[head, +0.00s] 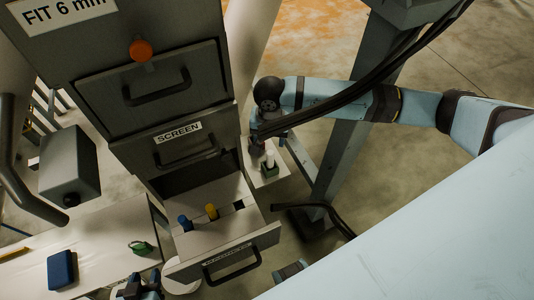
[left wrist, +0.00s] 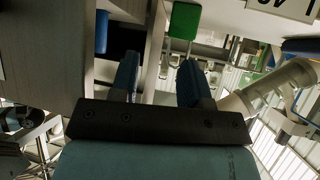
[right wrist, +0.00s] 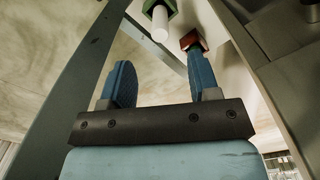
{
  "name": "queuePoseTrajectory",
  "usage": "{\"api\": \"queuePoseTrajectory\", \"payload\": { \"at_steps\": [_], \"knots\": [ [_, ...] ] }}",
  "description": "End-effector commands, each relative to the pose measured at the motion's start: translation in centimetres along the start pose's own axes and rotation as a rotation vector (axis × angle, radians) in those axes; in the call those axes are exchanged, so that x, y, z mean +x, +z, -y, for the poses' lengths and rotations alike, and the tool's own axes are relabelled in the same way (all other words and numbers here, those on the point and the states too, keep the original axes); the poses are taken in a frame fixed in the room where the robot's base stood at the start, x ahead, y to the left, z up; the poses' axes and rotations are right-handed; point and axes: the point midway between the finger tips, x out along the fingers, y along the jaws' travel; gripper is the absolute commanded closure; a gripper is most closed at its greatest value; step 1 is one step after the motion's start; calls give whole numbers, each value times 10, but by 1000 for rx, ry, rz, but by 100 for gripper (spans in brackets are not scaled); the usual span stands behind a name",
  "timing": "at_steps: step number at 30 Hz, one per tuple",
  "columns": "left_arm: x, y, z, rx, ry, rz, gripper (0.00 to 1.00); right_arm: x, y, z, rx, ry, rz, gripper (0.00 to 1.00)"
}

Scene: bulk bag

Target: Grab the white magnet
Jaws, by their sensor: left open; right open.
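The white magnet (head: 270,159) is a small white cylinder on a dark green base, standing on a small pale shelf (head: 266,180) right of the cabinet. In the right wrist view the white cylinder (right wrist: 160,24) and its green base (right wrist: 160,6) appear beyond the gap between my fingers. My right gripper (right wrist: 158,75) is open and empty, close to the magnet and apart from it. In the head view my right gripper (head: 266,137) is just above it, partly hidden by its wrist. My left gripper (left wrist: 160,75) is open and empty, low at the left in the head view (head: 137,287).
An open drawer (head: 240,238) holds a blue piece (head: 185,222) and a yellow piece (head: 211,211). A red block (right wrist: 190,40) is by my right finger's tip. A grey post (head: 342,155) stands right of the shelf. A blue box (head: 61,270) and green item (head: 141,247) lie on the left table.

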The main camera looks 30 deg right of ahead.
Motion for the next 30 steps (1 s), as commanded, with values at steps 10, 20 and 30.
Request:
{"api": "queuePoseTrajectory", "payload": {
  "at_steps": [10,20,30],
  "knots": [
    [1,11,-3,-7,4,17,57,56,-1,0,0,2,0,44],
    [2,3,-2,-8,3,2,57,92,-9,1,1,2,-1,44],
    [3,5,-2,-10,2,6,57,111,-8,0,0,0,-1,44]
  ]
}}
